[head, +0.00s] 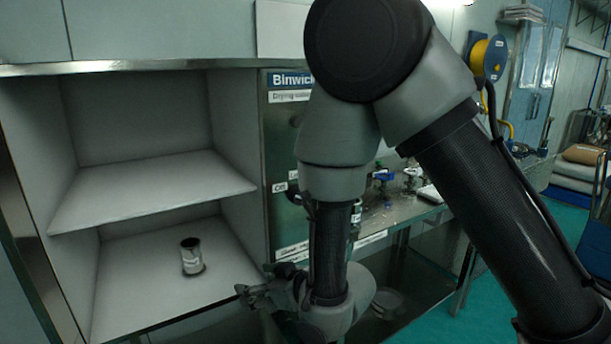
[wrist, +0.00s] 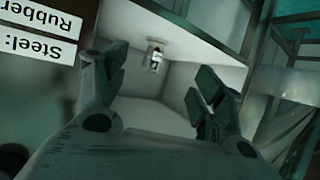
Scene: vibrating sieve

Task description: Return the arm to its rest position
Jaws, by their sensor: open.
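My gripper (head: 258,292) is at the lower middle of the head view, in front of the cabinet's right edge. Its fingers point left towards the open lower compartment. In the wrist view my gripper (wrist: 160,82) has its two fingers spread wide with nothing between them. My arm crosses the right half of the head view, bent at the elbow near the top, and hides part of the bench behind it.
A small metal cup (head: 191,256) stands upright on the cabinet's lower shelf (head: 130,290), apart from my gripper; it also shows in the wrist view (wrist: 156,58). The upper shelf (head: 150,190) is empty. A bench (head: 405,212) with small items stands behind my arm.

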